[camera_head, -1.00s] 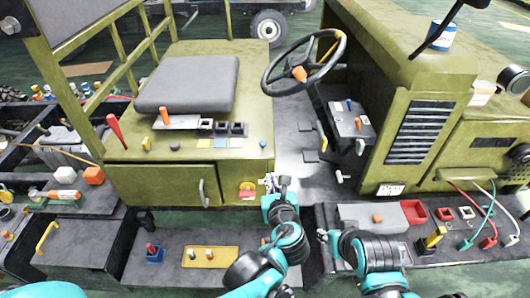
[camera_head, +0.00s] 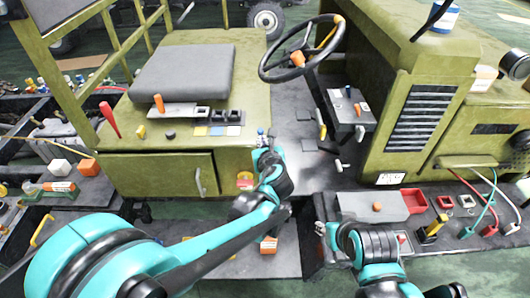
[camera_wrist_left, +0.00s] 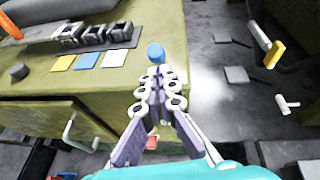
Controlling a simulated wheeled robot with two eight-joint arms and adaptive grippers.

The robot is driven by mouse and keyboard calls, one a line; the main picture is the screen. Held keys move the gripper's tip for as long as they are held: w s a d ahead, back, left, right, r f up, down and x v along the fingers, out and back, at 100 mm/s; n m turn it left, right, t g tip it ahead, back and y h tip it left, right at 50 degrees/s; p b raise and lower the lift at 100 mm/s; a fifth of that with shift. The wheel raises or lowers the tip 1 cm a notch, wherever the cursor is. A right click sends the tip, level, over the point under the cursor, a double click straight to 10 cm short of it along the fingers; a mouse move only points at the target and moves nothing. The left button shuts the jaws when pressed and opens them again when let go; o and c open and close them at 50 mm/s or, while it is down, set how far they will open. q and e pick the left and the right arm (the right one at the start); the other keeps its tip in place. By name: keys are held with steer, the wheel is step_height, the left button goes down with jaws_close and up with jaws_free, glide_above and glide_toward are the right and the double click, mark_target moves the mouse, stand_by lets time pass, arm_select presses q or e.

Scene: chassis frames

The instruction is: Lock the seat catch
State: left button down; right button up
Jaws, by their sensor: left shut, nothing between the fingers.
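My left gripper (camera_head: 262,143) is at the front right corner of the green seat box (camera_head: 240,110). In the left wrist view, its fingers (camera_wrist_left: 160,80) are together and empty, with the tips just in front of a small blue knob (camera_wrist_left: 156,52) on the box top. I cannot tell whether they touch it. The grey seat cushion (camera_head: 185,72) lies flat on the box. An orange-handled lever (camera_head: 159,103) stands on a metal plate before the cushion. Which fitting is the seat catch is unclear. My right gripper (camera_head: 321,230) is low by the footboard, its fingers too small to judge.
The steering wheel (camera_head: 301,50) and a pedal console (camera_head: 347,110) stand right of the box. Yellow, blue and white tiles (camera_head: 217,131) lie on its top. A red tray (camera_head: 414,200) and cables (camera_head: 486,205) are at the right. A door handle (camera_head: 199,182) sticks out in front.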

arm_select(q)
steer(key=shift+w+r, duration=0.1)
steer(key=shift+w, duration=0.1)
stand_by(0.3)
